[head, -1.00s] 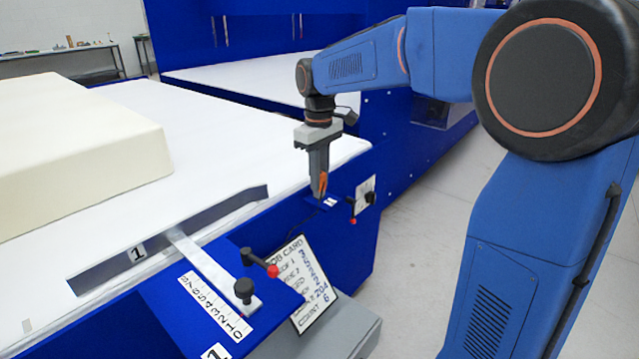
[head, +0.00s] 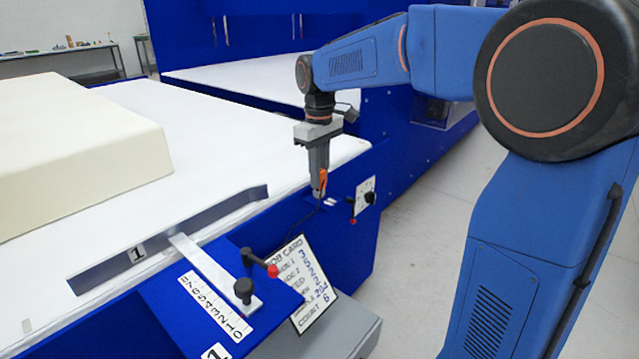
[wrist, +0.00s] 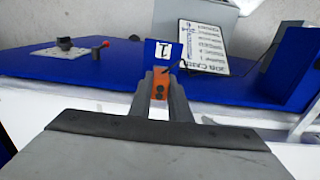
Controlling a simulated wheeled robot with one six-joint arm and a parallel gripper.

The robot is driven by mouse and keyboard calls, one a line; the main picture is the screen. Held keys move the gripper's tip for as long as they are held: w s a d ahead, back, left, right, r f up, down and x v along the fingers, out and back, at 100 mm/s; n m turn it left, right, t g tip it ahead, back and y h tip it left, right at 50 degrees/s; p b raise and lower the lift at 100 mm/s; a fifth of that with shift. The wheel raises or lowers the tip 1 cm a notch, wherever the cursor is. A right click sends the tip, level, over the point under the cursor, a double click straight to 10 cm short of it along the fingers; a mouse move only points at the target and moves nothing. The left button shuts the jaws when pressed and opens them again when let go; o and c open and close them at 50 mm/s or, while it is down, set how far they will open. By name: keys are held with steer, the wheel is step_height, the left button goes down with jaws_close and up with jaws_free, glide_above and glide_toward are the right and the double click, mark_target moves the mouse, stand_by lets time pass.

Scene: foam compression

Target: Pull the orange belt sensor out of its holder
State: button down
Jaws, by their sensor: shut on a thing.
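The orange belt sensor (head: 323,178) is between the fingertips of my gripper (head: 318,188), at the near right edge of the white bed. The wrist view shows the orange block (wrist: 160,86) gripped between both grey fingers. A thin dark cable hangs below the fingertips in the head view. A small blue tab with a white label "1" (wrist: 163,51) stands just past the sensor in the wrist view. The fingers hide the sensor's lower end and much of the holder, so I cannot tell whether they still touch.
A cream foam block (head: 75,140) lies on the white bed (head: 235,140). A grey fence (head: 215,213), a scale arm with knobs (head: 215,270) and a job card (head: 310,285) are at the front. A small switch plate (head: 365,195) is right of my gripper.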

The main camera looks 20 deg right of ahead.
steer(key=shift+r, duration=1)
stand_by(0.5)
steer(key=shift+r, duration=2.4)
